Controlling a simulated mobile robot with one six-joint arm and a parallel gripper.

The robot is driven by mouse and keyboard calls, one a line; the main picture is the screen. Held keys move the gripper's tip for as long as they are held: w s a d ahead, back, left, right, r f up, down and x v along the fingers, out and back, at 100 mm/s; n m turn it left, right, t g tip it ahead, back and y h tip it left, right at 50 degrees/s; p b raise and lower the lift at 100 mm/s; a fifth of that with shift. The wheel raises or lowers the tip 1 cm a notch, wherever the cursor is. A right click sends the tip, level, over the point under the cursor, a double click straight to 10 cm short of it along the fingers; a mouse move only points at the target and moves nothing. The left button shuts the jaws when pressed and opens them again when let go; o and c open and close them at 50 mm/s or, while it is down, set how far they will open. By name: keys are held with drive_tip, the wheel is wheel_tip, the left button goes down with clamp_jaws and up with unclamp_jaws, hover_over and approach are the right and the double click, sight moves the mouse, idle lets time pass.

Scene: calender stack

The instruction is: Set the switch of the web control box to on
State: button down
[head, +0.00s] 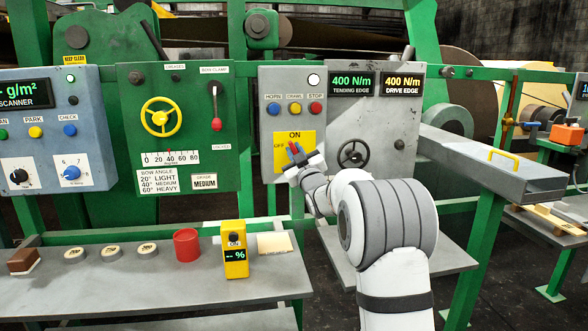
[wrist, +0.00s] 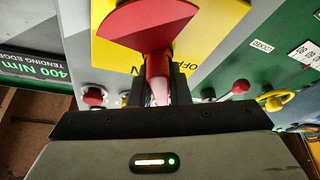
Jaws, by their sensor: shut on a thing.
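The web control box (head: 267,120) is the grey panel in the middle of the head view, with a yellow switch plate (head: 309,139) marked ON at the top and OFF at the left. The red switch handle (head: 294,148) stands on that plate, partly hidden by my gripper (head: 303,161). In the wrist view, the red handle (wrist: 158,68) runs down between the dark fingers of my gripper (wrist: 151,96), which are shut on it. The yellow plate (wrist: 215,22) lies behind it, with part of the OFF lettering showing. I cannot tell the handle's exact setting.
Horn, crawl and stop buttons (head: 294,107) sit just above the plate. A black handwheel (head: 352,154) is close at the right. A green panel with a yellow wheel (head: 160,117) is at the left. A shelf below holds a yellow meter (head: 235,262) and a red cup (head: 187,246).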

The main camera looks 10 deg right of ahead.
drive_tip(key=m+h+b, duration=0.1)
drive_tip(key=m, duration=0.1)
drive_tip(key=m+h+b, duration=0.1)
drive_tip(key=m+b, duration=0.1)
drive_tip(key=m+h+b, duration=0.1)
drive_tip(key=m, duration=0.2)
drive_tip(key=shift+d+f+t+b, duration=0.1)
drive_tip(key=shift+d+t+b, duration=0.2)
drive_tip(key=shift+t+b, duration=0.1)
drive_tip(key=shift+m+h, duration=0.4)
drive_tip(key=c, duration=1.4)
unclamp_jaws()
drive_tip(key=shift+o, duration=0.2)
drive_tip(key=v, duration=0.7)
drive_tip(key=shift+s, duration=0.35)
